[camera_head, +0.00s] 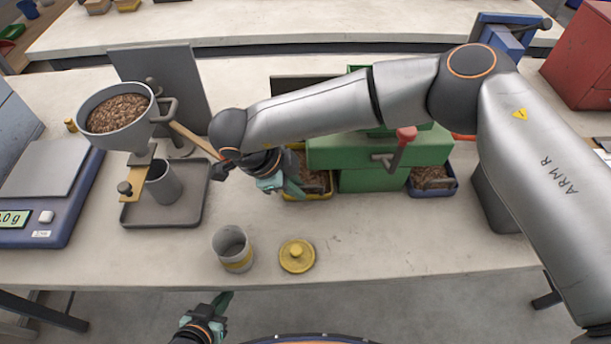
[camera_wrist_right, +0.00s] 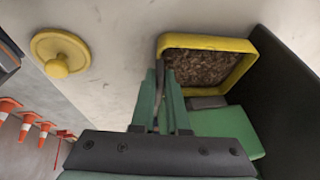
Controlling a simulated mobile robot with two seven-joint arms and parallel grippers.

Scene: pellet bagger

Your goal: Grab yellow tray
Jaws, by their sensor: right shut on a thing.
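The yellow tray (camera_head: 316,196) holds brown pellets and sits on the bench at the left side of the green machine (camera_head: 380,150). In the right wrist view the tray (camera_wrist_right: 205,42) shows its yellow rim and the pellets inside. My right gripper (camera_head: 291,187) is at the tray's left side, and its green fingers (camera_wrist_right: 164,92) are shut on the tray's wall, one corner of which they partly hide. My left gripper (camera_head: 222,301) is low in the head view, in front of the bench edge and away from the tray. Its finger gap cannot be made out.
A grey cup (camera_head: 233,249) and a yellow lid (camera_head: 297,256) stand near the front edge. A blue tray (camera_head: 433,190) with pellets is right of the machine. At left are a pellet funnel (camera_head: 118,112), a grey tray (camera_head: 130,212) and a scale (camera_head: 45,190). Bench right of the lid is clear.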

